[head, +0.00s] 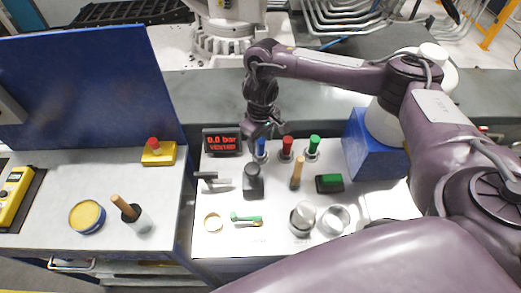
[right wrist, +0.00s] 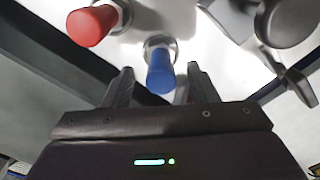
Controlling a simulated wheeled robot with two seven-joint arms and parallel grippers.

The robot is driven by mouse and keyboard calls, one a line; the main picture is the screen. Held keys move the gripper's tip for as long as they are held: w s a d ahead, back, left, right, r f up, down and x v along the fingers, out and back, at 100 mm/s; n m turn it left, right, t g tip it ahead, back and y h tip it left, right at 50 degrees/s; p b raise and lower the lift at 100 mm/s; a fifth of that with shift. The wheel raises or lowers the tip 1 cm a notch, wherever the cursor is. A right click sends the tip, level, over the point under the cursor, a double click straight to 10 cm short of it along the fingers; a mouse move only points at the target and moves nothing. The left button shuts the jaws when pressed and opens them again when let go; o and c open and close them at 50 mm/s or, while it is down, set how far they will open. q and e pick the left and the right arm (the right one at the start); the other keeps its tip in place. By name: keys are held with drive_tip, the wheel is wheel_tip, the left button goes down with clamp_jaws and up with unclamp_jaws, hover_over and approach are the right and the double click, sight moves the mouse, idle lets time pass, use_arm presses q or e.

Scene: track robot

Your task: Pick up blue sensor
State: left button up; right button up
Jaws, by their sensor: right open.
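The blue sensor (head: 261,147) stands upright in a metal holder on the white table, next to the display. In the right wrist view the blue sensor (right wrist: 160,72) lies between the two fingers, with a gap on both sides. My right gripper (head: 262,134) is at the blue sensor, and it shows open in the right wrist view (right wrist: 158,80). The fingers do not appear to touch the sensor. A red sensor (head: 286,146) stands just right of it and also shows in the right wrist view (right wrist: 92,25). My left gripper is not in view.
A green sensor (head: 313,144) stands right of the red one. The display (head: 222,142) reads 0.0 bar VENTED, just left. A dark device (head: 253,182) stands in front. A wooden handle (head: 297,172), metal cups (head: 336,219) and a blue box (head: 367,150) are nearby.

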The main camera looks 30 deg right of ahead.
drive_tip(key=shift+f, duration=0.1)
drive_tip(key=c, duration=1.1)
drive_tip(key=shift+c, duration=0.2)
